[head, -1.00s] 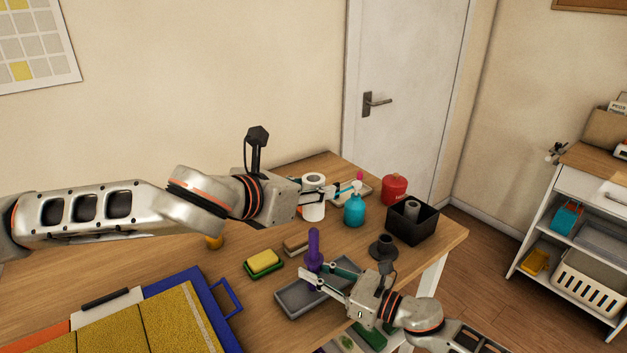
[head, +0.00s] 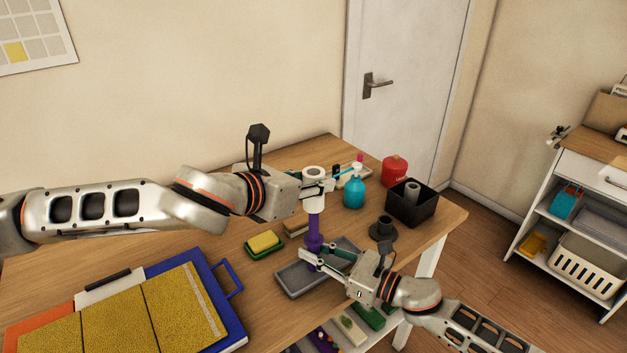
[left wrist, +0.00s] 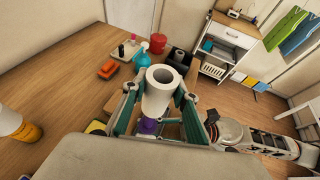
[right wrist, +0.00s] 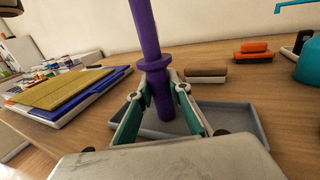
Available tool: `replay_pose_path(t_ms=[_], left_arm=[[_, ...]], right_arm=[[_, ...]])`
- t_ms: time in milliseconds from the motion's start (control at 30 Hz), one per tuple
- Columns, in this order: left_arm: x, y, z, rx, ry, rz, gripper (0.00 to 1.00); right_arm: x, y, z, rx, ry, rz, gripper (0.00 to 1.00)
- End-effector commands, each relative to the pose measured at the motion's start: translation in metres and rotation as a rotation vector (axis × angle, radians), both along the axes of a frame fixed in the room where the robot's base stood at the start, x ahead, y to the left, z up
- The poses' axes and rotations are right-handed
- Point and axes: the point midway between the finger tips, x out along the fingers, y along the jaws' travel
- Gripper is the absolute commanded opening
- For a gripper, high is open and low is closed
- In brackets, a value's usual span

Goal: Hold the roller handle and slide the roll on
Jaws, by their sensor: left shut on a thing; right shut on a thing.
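My left gripper (head: 318,187) is shut on the white roll (head: 313,173), which stands upright with its hollow core facing up in the left wrist view (left wrist: 158,98). My right gripper (head: 318,255) is shut on the purple roller handle (head: 314,230) and holds it upright, below its collar in the right wrist view (right wrist: 155,64). The roll is directly above the handle, in line with it in the head view. The handle's top is hidden, so I cannot tell whether it is inside the core. The handle's lower end is over the grey tray (head: 290,284).
A yellow-green sponge (head: 263,242), a teal bottle (head: 354,192), a red canister (head: 395,171), a black box (head: 425,213) and a dark round stand (head: 383,229) are around the grippers. A blue board with yellow panels (head: 222,318) lies front left. The table's right edge is close.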

Motion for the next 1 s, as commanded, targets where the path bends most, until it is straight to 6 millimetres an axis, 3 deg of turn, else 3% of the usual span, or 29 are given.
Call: replay_pose_path(t_ms=[1000], left_arm=[[-0.0001,-0.0002,-0.0073,-0.001,-0.001,0.0,0.18]], right_arm=[[0.0001,0.0001,0.0004,0.001,-0.001,0.0,0.0]])
